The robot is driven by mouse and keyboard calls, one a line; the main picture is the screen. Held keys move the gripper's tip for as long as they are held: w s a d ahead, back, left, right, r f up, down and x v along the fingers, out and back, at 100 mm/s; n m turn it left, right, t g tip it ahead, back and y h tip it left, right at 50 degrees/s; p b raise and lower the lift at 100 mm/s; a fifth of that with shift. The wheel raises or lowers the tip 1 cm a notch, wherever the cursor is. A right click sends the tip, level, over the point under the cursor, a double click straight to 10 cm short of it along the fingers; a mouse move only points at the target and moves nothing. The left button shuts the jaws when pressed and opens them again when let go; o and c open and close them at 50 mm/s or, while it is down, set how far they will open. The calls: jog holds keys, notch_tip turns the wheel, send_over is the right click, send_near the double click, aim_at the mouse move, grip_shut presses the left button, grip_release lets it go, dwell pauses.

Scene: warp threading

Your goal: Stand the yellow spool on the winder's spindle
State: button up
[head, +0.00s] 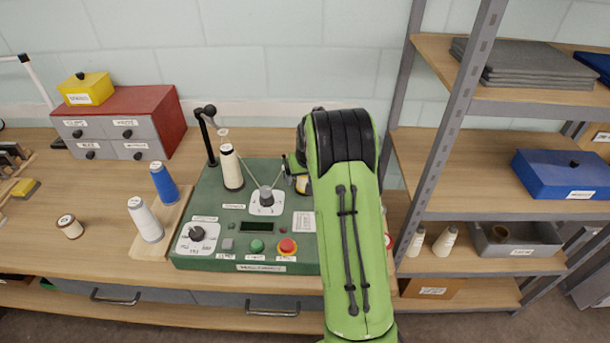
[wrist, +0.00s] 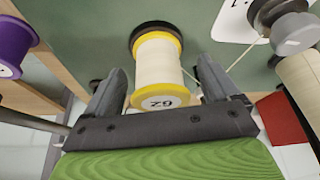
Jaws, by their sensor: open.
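The yellow spool (wrist: 158,68) has yellow flanges, cream thread and a label reading 62. In the wrist view it stands at a dark disc (wrist: 152,28) on the winder's green top. Any spindle inside it is hidden. My gripper (wrist: 160,72) is open, with one finger on each side of the spool; a small gap shows on either side. In the head view the spool (head: 302,184) shows beside my green arm, partly covered, near the right side of the green winder (head: 212,188). My arm hides the winder's right edge.
A cream cone (head: 230,167) stands on the winder beside a post (head: 208,140), with thread running to a grey tensioner (head: 266,196). Blue (head: 164,182) and white (head: 145,219) cones stand on a board at left. A metal shelf post (head: 455,125) rises to the right.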

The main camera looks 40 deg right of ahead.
jog(key=p+v, duration=0.1)
jog(key=v, duration=1.4)
jog(key=shift+r, duration=0.35)
